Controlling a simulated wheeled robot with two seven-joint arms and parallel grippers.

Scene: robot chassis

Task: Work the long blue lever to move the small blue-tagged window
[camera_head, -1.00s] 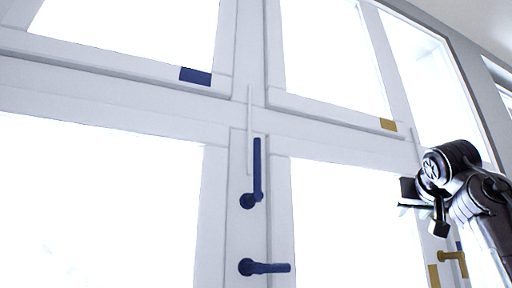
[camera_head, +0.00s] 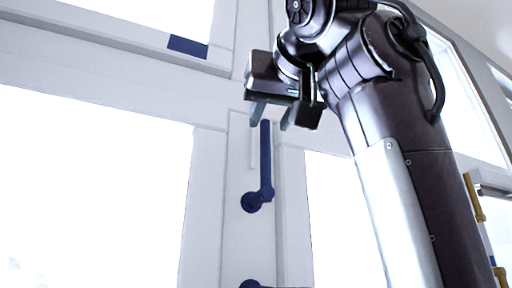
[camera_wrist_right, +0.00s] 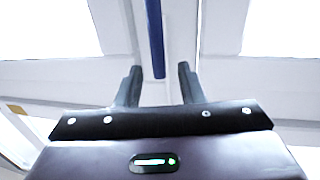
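The long blue lever (camera_head: 266,160) points straight up from its round pivot on the white window post. A blue tag (camera_head: 188,46) marks the frame of the upper left window. My right gripper (camera_head: 270,122) is at the lever's top end, with its fingers open and apart. In the right wrist view the blue lever (camera_wrist_right: 154,38) runs between the two open fingertips (camera_wrist_right: 159,69), with a gap on each side. Whether either finger touches it, I cannot tell. My left gripper is not in view.
A second blue lever (camera_head: 252,284) shows only partly at the bottom edge. Yellow handle parts (camera_head: 474,198) are at the right, beyond my right arm. The lower left window pane (camera_head: 90,200) has free room before it.

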